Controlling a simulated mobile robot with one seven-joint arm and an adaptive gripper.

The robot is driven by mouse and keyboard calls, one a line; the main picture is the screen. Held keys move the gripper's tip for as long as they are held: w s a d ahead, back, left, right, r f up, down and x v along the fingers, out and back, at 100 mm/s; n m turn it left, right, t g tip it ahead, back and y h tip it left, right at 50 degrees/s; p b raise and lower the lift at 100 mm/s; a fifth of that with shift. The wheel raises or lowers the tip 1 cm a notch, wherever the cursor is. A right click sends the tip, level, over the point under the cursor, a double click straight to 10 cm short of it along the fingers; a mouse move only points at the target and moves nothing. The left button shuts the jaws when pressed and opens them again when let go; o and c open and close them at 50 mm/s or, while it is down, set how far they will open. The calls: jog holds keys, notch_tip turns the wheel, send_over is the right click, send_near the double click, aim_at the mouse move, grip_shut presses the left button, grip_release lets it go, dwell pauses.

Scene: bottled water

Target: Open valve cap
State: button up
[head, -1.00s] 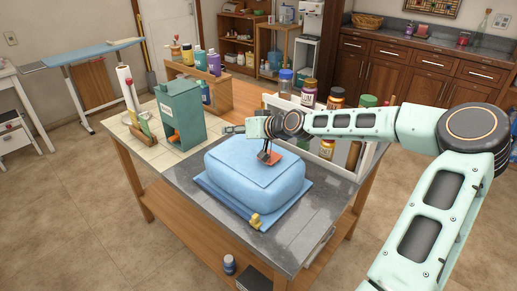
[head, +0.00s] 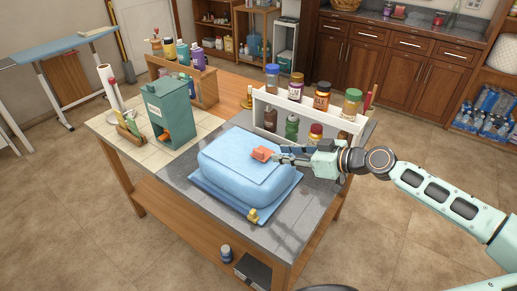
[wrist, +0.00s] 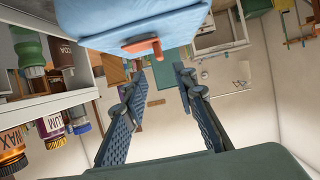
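A blue container (head: 235,170), rounded like a soft block, sits on a flat blue base at the table's middle. An orange-red valve piece (head: 261,153) lies at its top right edge; it also shows in the wrist view (wrist: 141,46), against the blue side. A small yellow fitting (head: 252,215) is at the container's front lower corner. My gripper (head: 281,153) reaches in level from the right, its tips close to the orange piece. In the wrist view, which is upside down, the fingers (wrist: 158,84) are spread with nothing between them. I cannot tell whether they touch the piece.
A white rack (head: 290,110) with several bottles stands right behind the container, close to my arm. A green dispenser (head: 168,112) and a wooden shelf of bottles (head: 190,85) stand at the left. The grey tabletop in front of the container (head: 215,220) is mostly clear.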

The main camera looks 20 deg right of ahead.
aim_at(260, 151)
jog(key=p+x, duration=0.1)
jog(key=x, duration=0.9)
jog(key=shift+w+f, duration=0.1)
jog(key=shift+w, duration=0.05)
grip_shut()
